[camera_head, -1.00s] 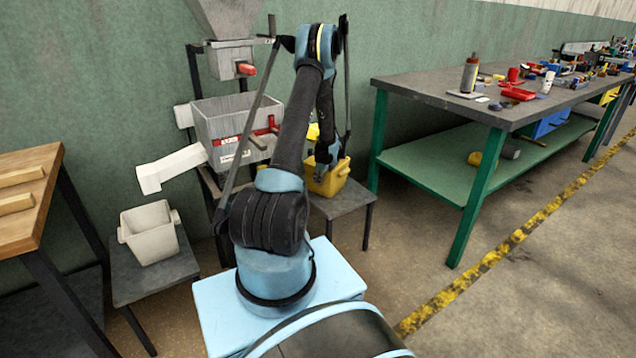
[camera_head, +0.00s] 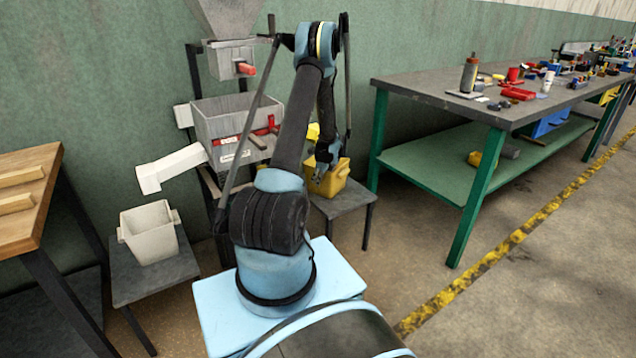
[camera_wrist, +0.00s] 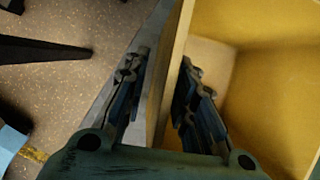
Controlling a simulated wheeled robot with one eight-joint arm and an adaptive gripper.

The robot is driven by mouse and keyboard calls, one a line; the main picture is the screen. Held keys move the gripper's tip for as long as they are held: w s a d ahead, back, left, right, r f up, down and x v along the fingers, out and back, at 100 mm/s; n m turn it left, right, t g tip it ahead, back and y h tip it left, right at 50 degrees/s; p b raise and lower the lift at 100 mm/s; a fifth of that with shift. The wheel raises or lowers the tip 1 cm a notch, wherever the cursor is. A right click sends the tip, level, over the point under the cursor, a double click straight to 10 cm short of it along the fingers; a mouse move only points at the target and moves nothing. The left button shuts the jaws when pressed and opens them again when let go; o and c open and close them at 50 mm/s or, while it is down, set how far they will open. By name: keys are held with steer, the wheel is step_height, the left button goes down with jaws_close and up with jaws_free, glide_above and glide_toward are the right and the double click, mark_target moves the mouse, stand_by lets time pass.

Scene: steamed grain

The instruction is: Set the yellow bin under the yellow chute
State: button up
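The yellow bin (camera_head: 339,178) stands on a dark stool at the right of the grey hopper machine. The yellow chute (camera_head: 313,132) shows only partly behind my arm, above and slightly left of the bin. My gripper (camera_head: 326,158) is down at the bin's rim. In the wrist view my gripper (camera_wrist: 160,100) is open, with its fingers on either side of a wall of the yellow bin (camera_wrist: 235,75). The right finger is inside the bin and the left one outside, with a gap to the wall.
A white chute (camera_head: 170,168) and a white bin (camera_head: 149,232) on another stool (camera_head: 130,280) are at the left. A wooden-topped table (camera_head: 40,180) is at far left. A green-legged workbench (camera_head: 420,85) stands at the right. Floor is clear in front of it.

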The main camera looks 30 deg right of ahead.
steer(key=v, duration=1.1)
steer(key=shift+s, duration=0.15)
